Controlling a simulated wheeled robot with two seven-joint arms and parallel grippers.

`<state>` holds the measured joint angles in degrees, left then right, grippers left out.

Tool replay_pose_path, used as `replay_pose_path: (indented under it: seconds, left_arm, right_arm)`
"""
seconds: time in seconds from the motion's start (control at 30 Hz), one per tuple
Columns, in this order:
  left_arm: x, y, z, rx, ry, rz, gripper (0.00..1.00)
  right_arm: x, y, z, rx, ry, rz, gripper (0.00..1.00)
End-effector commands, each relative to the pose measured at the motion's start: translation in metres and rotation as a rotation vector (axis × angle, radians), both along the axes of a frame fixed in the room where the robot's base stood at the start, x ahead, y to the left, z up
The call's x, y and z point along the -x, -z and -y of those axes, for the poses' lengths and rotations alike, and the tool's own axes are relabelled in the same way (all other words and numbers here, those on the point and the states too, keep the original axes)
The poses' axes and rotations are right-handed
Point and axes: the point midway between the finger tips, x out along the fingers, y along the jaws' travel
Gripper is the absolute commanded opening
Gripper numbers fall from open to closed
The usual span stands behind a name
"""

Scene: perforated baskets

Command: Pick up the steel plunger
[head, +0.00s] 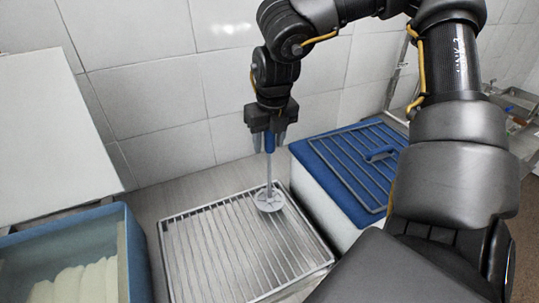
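The steel plunger (269,174) is upright in the middle of the head view, with a blue handle at the top, a thin grey shaft and a round slotted disc at the bottom. My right gripper (269,143) points down from above, its dark fingers on either side of the blue handle. It appears shut on the handle. The disc is over the back right part of a metal grate (205,240); whether it touches the bars I cannot tell. My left gripper is not in view.
A blue-rimmed white container (335,200) with a blue basket lid or grid on top stands right of the grate. A blue-edged bin (137,262) with pale contents stands at lower left. A white panel (50,140) is at left. A tiled wall (150,100) closes the back.

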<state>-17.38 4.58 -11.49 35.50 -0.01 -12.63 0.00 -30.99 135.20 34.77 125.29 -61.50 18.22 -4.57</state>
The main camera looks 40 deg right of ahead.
Motion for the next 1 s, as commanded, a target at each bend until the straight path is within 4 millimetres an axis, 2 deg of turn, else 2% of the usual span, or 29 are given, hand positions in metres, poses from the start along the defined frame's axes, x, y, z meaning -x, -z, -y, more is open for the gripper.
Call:
replay_pose_path:
  seconds: [0.03,0.3,0.33,0.57,0.67,1.0]
  left_arm:
    - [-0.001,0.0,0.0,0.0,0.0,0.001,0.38]
    - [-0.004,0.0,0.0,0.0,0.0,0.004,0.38]
    - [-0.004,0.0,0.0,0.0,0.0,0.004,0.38]
    - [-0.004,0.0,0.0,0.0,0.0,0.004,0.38]
    - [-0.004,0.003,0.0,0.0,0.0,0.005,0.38]
    - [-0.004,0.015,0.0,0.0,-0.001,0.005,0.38]
  right_arm:
    - [0.0,0.0,0.0,0.0,0.0,0.0,0.37]
    - [0.0,0.0,0.0,0.0,0.0,0.0,0.02]
    - [0.0,0.0,0.0,0.0,0.0,0.0,0.0]
    - [-0.001,-0.002,0.0,0.001,0.0,0.002,0.0]
    - [-0.002,-0.01,0.0,0.001,0.001,0.006,0.0]
    - [-0.001,-0.074,0.0,0.001,0.002,0.006,0.0]
